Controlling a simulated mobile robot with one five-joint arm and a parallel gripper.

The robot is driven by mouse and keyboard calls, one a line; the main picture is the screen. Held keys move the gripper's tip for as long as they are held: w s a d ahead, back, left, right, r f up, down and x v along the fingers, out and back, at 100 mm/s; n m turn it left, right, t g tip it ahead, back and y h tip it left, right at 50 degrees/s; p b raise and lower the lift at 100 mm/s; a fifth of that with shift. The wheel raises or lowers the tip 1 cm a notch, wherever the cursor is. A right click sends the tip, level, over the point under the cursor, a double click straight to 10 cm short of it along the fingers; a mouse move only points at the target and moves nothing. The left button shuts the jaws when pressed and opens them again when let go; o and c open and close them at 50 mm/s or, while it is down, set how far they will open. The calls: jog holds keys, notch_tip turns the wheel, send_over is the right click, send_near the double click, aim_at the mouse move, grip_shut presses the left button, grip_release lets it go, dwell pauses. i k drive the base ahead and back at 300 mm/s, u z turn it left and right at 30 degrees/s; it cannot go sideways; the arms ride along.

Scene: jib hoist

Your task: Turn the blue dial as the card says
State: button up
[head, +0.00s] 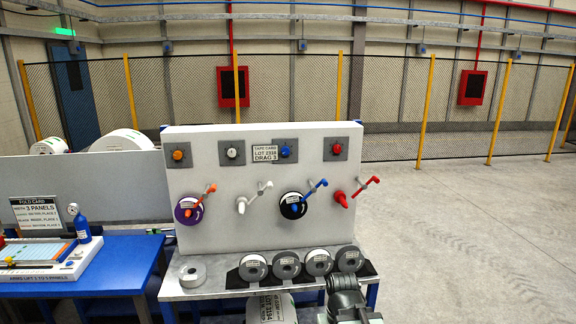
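The blue dial (285,151) sits on a grey square plate in the top row of an upright white panel (260,230). Its pointer setting is too small to read. The card (265,153) is just left of it, partly over its plate, and reads "TAPE CARD LOT 233A DRAG 3". Dark grey parts of my arm, perhaps with my gripper (343,286), show at the bottom edge, well below the dial and apart from it. The fingers cannot be made out.
Orange (178,155), white (232,152) and red (337,148) dials share the row. Cranks stick out below them, including a blue crank (317,184) at a black roll. Several tape rolls stand on the bench (188,294). A blue table (125,262) is left; open floor (470,240) right.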

aim_at(286, 150)
jog(key=u, duration=0.9)
jog(key=i, duration=1)
jog(key=u, duration=0.7)
jog(key=i, duration=0.75)
jog(key=z, duration=0.25)
